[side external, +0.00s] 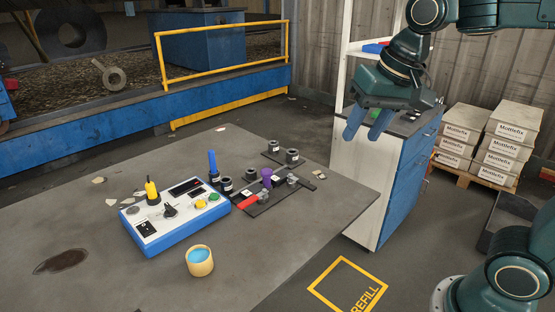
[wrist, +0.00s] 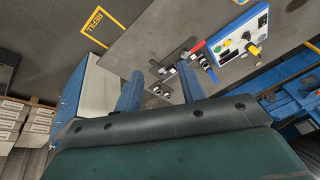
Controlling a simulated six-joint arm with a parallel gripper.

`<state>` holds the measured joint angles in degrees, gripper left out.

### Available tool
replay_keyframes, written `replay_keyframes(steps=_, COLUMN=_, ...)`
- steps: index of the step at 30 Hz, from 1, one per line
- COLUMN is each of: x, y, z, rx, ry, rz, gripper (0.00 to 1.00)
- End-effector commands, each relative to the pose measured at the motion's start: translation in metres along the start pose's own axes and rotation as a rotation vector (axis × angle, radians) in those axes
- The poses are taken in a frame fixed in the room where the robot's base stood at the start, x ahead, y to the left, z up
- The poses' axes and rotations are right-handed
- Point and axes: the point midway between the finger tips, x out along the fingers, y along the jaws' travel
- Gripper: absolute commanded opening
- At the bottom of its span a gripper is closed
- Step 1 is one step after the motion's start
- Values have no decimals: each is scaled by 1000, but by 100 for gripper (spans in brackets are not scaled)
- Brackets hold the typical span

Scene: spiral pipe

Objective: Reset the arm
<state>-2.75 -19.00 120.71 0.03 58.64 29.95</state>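My gripper (side external: 368,122) is at the upper right of the side external view, raised beside the right part of the table, with its blue fingers pointing down. In the wrist view its two fingers (wrist: 160,88) stand apart with a clear gap and nothing between them. The gripper is open and empty. It touches nothing that I can see.
The grey table (side external: 100,270) holds a blue and white control box (side external: 172,215), a fixture with a red-handled clamp (side external: 255,200), a purple part (side external: 266,176) and a yellow cup (side external: 200,261). A white and blue cabinet (side external: 374,205) stands behind my gripper.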

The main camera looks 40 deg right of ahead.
Motion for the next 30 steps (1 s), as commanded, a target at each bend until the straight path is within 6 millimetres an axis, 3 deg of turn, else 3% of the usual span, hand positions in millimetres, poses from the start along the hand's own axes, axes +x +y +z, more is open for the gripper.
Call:
replay_keyframes(steps=9, x=-3, y=41, z=58, rx=-271, ry=86, rz=-22, gripper=40)
replay_keyframes(steps=15, x=4, y=59, z=86, rx=-411, ry=130, rz=-23, gripper=40)
replay_keyframes(steps=21, x=8, y=66, z=98, rx=-473, ry=150, rz=-20, gripper=40)
replay_keyframes(steps=30, x=9, y=67, z=99, rx=-480, ry=150, rz=-20, gripper=40)
